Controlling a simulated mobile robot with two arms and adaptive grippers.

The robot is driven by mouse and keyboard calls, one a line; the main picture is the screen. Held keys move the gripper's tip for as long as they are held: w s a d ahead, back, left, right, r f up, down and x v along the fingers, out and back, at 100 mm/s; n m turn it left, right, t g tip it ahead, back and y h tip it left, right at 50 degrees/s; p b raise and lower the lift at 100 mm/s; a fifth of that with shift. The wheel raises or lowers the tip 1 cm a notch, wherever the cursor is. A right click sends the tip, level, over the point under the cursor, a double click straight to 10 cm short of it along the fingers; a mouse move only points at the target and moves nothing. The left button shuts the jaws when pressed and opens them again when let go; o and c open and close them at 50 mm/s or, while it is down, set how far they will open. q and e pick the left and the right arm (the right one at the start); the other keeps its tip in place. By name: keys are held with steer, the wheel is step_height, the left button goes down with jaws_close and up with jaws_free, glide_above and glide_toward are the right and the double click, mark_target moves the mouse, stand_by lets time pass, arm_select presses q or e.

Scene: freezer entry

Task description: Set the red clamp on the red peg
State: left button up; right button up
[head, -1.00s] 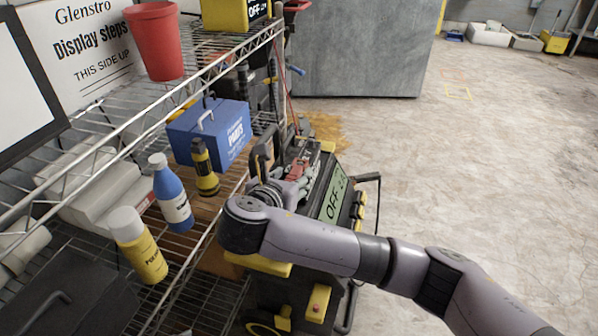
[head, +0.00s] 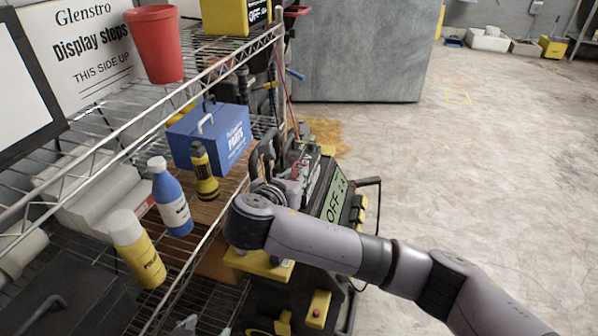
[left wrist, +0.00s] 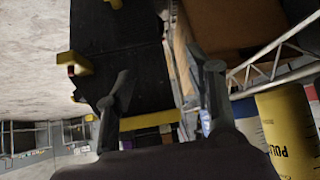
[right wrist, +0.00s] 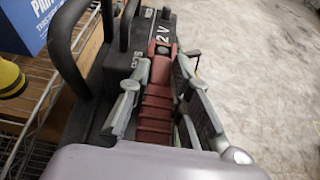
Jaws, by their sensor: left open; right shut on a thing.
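The red clamp (right wrist: 156,108) lies between the two fingers of my right gripper (right wrist: 160,85) in the right wrist view, and the gripper is shut on it. It is over the black machine marked 12V. In the head view my right gripper (head: 283,185) is at the machine's top, mostly hidden behind my wrist. I cannot make out the red peg for certain; the clamp's far end and the fingers may cover it. My left gripper (left wrist: 165,95) is open and empty in the left wrist view, low beside the shelf and the machine.
A blue box (head: 228,135), a black and yellow flashlight (head: 204,172), a blue bottle (head: 171,200) and a yellow bottle (head: 138,252) stand on the shelf. The floor at the right is clear.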

jaws_close()
steer(key=shift+r, duration=0.15)
